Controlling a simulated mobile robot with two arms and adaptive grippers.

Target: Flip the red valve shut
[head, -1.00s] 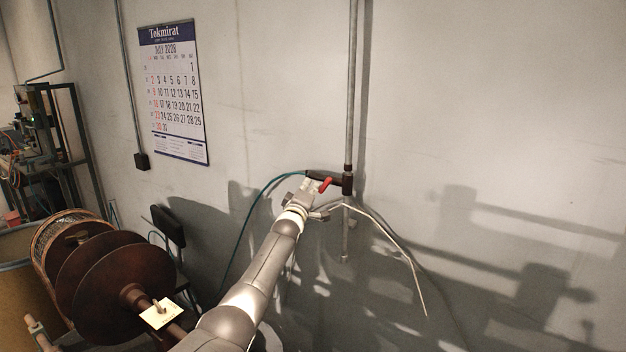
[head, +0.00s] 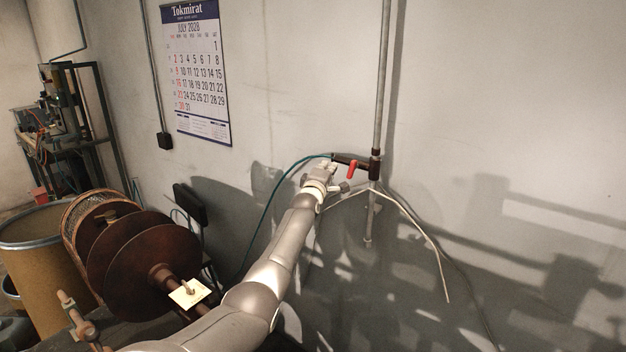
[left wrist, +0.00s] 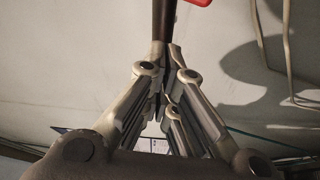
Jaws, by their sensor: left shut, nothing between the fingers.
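The red valve handle (head: 352,169) hangs nearly straight down from a dark horizontal fitting (head: 345,159) that joins a vertical wall pipe (head: 381,95). My left gripper (head: 330,170) is just left of the red handle, with a small gap showing between them in the head view. In the left wrist view, my left gripper (left wrist: 166,50) is shut with nothing held; its tips lie in front of a dark pipe-like part (left wrist: 164,18). A bit of the red handle (left wrist: 198,2) shows at the top edge. My right gripper is not in view.
A teal hose (head: 262,210) runs from the fitting down behind my left arm. A pale cable (head: 425,228) hangs right of the pipe. A wall calendar (head: 196,72), a brown spool (head: 150,265) and a barrel (head: 45,260) are at left. The wall at right is clear.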

